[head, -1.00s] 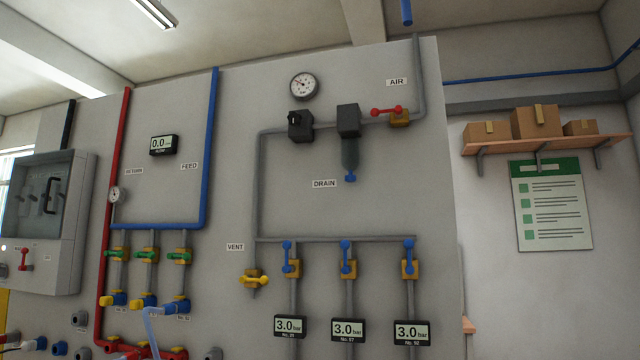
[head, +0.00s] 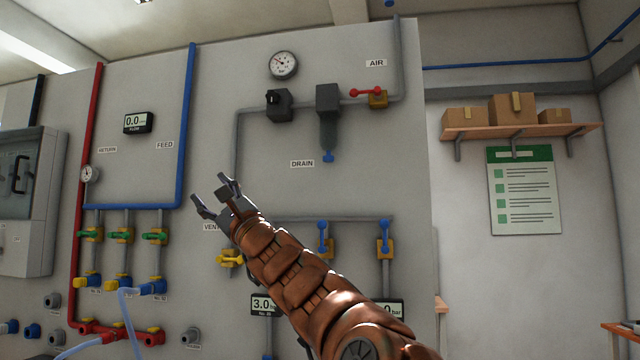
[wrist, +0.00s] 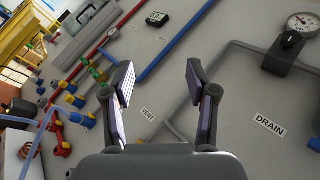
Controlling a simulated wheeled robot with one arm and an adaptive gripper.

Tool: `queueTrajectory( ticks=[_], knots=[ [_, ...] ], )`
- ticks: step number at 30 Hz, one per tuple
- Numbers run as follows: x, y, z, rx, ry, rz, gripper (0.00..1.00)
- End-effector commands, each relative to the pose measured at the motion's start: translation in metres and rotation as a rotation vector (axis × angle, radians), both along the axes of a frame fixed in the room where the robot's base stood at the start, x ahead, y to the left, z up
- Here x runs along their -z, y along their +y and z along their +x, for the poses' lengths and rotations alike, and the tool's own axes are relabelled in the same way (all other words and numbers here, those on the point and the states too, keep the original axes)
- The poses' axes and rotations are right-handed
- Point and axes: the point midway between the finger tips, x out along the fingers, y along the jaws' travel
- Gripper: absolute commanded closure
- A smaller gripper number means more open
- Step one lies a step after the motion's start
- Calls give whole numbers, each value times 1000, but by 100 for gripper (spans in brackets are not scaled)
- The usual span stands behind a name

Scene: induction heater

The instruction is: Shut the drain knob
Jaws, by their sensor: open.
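The drain knob (head: 328,157) is a small blue knob under the grey filter bowl (head: 328,132), right of the DRAIN label (head: 302,163) in the head view. In the wrist view a bit of the blue knob (wrist: 314,144) shows at the right edge, beside the DRAIN label (wrist: 270,125). My gripper (head: 216,197) is open and empty, left of and lower than the knob, apart from it. Its two fingers (wrist: 158,90) stand wide apart in the wrist view, with bare panel and the VENT label between them. My arm hides part of the lower panel.
The yellow vent valve (head: 230,259) sits just below my gripper. Blue-handled valves (head: 323,238) lie beside my arm. A red-handled air valve (head: 376,97) and a gauge (head: 283,65) are higher up. The panel between the VENT and DRAIN labels is mostly bare.

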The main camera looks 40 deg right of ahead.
Motion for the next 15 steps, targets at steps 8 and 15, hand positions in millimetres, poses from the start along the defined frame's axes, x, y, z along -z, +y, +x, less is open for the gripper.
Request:
queueTrajectory(
  ticks=[8, 15],
  knots=[
    [-45, -203, -52, 130, -202, 516, 42],
    [-45, -264, -77, 146, -275, 682, 42]
  ],
)
